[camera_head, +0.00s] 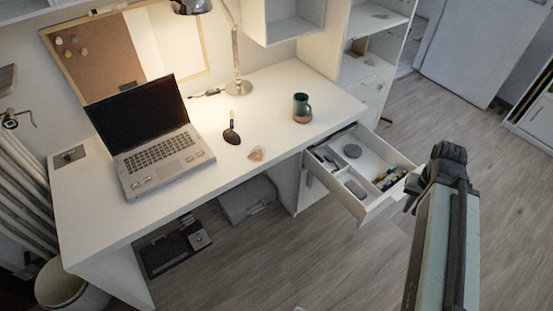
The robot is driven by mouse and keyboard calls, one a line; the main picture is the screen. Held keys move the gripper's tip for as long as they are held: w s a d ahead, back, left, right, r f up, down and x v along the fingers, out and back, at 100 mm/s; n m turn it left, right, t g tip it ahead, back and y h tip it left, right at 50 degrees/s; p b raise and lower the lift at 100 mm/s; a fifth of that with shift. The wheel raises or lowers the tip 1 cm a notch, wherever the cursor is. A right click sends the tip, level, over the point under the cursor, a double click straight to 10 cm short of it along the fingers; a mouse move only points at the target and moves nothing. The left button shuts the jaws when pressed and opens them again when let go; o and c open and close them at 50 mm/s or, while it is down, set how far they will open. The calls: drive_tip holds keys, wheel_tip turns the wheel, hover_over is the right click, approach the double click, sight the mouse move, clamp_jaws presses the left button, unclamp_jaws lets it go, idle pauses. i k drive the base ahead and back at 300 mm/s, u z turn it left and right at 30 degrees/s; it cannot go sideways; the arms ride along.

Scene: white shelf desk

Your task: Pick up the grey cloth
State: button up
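I cannot make out a thing that is clearly a grey cloth. The open drawer (364,214) holds a small flat grey item (355,188) and a round dark grey item (352,151), both too small to name. A small crumpled tan piece (256,154) lies on the desk near its front edge. My gripper (412,188) is dark and shows at the right, at or just beyond the drawer's right front corner in the picture. My arm hides part of the gripper, and its opening cannot be made out.
The drawer juts out below the desk. A grey box (247,199) stands underneath. Floor at right is clear.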

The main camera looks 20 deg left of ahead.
sight(356, 190)
drive_tip(key=u, duration=2.7)
drive_tip(key=k, duration=0.95)
drive_tip(key=z, duration=0.7)
drive_tip(key=i, duration=1.4)
